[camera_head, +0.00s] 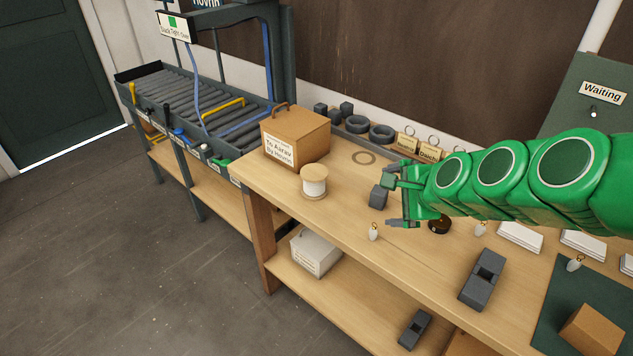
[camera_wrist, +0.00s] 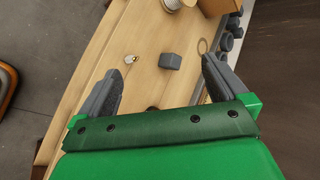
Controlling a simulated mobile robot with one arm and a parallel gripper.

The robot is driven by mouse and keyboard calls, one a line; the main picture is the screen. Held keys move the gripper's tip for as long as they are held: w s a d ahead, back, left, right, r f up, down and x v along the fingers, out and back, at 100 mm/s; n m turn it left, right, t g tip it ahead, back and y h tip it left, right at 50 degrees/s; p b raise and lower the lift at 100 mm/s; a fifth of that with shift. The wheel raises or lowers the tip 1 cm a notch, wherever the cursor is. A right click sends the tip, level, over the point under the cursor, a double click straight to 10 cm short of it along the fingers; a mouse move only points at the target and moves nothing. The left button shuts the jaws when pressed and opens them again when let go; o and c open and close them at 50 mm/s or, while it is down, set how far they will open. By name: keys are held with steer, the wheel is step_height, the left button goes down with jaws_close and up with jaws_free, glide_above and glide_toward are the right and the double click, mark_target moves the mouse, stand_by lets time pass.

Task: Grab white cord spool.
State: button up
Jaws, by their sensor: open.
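The white cord spool (camera_head: 314,183) stands upright on the wooden workbench, with wooden end discs and white cord around its middle. It is near the bench's left end, in front of the cardboard box. In the wrist view the spool (camera_wrist: 174,5) is at the top edge, partly cut off. My gripper (camera_head: 395,203) is open and empty over the bench, to the right of the spool and apart from it. Its two fingers also show in the wrist view (camera_wrist: 160,82), spread wide. A small dark grey block (camera_wrist: 171,61) lies on the bench beyond and between the fingers.
The cardboard box (camera_head: 296,136) stands close behind the spool. The same grey block (camera_head: 378,196) lies between spool and gripper. A small tagged bulb-like item (camera_head: 373,232) lies near the front edge. Dark rings (camera_head: 381,132) sit at the back. A roller rack (camera_head: 190,100) stands left.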

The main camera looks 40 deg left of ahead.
steer(key=w+a+f+m+t+y, duration=0.25)
steer(key=a+m, duration=0.55)
steer(key=a, duration=0.9)
steer(key=m+t, duration=0.4)
steer(key=m, duration=0.6)
glide_toward(314, 174)
steer(key=w+a, duration=0.2)
steer(key=shift+a+f+m+t+h, duration=0.25)
steer(key=shift+a+f+m+h, duration=0.1)
steer(key=shift+f+m, duration=0.2)
steer(key=shift+f+x, duration=0.1)
steer(key=shift+x, duration=1.85)
steer(key=shift+f+x, duration=0.15)
steer(key=shift+x, duration=1.75)
steer(key=c, duration=0.9)
steer(key=shift+r, duration=0.1)
